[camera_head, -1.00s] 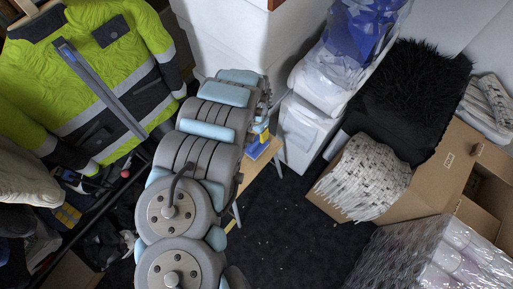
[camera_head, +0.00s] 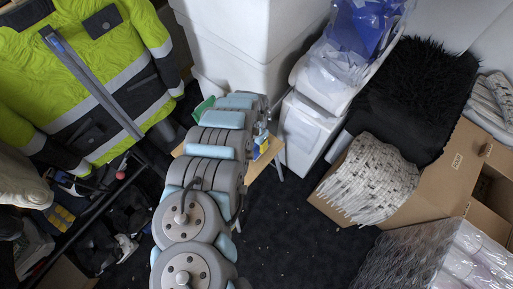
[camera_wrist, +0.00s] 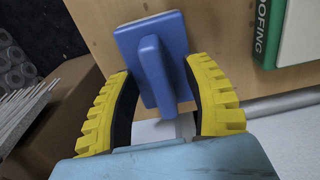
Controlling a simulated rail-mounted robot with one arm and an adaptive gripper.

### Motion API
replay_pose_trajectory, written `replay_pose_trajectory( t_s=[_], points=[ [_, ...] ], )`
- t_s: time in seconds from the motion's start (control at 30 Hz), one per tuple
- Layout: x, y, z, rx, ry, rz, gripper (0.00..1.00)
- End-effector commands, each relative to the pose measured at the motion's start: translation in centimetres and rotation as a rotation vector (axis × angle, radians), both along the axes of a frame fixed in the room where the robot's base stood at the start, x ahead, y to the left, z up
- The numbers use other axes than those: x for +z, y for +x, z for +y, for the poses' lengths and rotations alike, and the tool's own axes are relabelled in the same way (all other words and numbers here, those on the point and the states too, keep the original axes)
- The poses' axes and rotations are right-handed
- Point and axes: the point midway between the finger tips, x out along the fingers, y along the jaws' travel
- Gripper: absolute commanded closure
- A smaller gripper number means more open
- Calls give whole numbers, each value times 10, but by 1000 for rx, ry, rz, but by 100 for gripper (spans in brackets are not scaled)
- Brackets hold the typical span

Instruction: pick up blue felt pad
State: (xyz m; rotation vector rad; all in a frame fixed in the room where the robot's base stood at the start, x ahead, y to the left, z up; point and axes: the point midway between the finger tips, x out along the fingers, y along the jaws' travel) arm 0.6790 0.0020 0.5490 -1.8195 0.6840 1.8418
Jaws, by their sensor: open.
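The blue felt pad (camera_wrist: 180,35) lies on a wooden surface (camera_wrist: 95,30) in the wrist view. It has a flat blue base and a raised blue handle (camera_wrist: 155,75) along its middle. My gripper (camera_wrist: 158,72) is open, with one yellow ribbed finger on each side of the handle. The fingertips reach near the pad's base; I cannot tell whether they touch it. In the head view my arm hides most of the wooden table (camera_head: 264,160), and a small patch of blue and yellow shows at my arm's end.
A green and white item marked ROOFING (camera_wrist: 270,30) lies right of the pad. White boxes (camera_head: 235,50) stand behind the table. A cardboard box (camera_head: 435,185), a black shaggy item (camera_head: 415,95) and bubble-wrapped rolls (camera_head: 440,255) are at right. The dark floor (camera_head: 300,235) between is clear.

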Motion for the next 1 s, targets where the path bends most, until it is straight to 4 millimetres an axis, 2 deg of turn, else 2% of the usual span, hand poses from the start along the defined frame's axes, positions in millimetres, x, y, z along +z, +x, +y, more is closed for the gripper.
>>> replay_pose_trajectory(
  t_s=[0.23,0.27,0.4,0.43,0.87,1.0],
  points=[
    [-2,0,0,0,0,-1,50],
    [-2,0,0,0,0,-1,55],
    [-2,0,0,0,-1,-1,96],
    [-2,0,0,0,-1,-1,100],
    [-2,0,-1,0,-1,-2,100],
    [4,0,-1,-1,-1,-2,100]
  ],
)
